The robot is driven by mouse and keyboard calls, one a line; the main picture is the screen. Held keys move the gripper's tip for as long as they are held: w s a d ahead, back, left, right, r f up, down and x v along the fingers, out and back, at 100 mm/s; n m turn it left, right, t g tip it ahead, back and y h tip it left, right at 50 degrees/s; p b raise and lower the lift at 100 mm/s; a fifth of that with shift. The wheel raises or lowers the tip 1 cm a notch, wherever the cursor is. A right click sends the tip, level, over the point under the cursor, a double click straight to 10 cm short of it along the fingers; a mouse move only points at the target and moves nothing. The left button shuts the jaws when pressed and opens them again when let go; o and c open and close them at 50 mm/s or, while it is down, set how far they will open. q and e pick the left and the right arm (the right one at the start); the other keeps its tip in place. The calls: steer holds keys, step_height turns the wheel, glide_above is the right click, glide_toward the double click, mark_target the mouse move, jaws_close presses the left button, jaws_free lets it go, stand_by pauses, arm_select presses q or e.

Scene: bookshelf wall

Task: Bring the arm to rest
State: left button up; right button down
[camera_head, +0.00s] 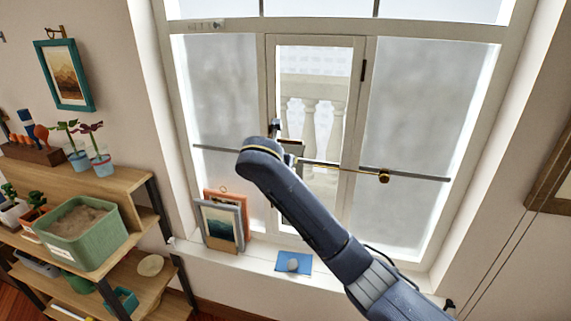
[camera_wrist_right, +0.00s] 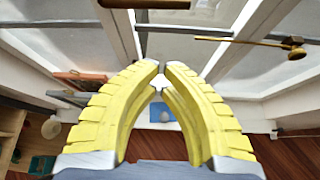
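My right arm (camera_head: 310,220) comes in from the lower right in the head view and reaches up in front of the window. Its gripper is largely hidden behind the forearm there. In the right wrist view the two yellow fingers of my right gripper (camera_wrist_right: 161,66) lean inward, their tips close together with a narrow gap. I see nothing held between them. My left arm and gripper are not in view.
Picture frames (camera_head: 220,222) and a blue card (camera_head: 293,263) are on the sill. A wooden shelf (camera_head: 130,180) with planters stands left.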

steer(key=shift+s+r, duration=0.15)
steer(key=shift+s, duration=0.1)
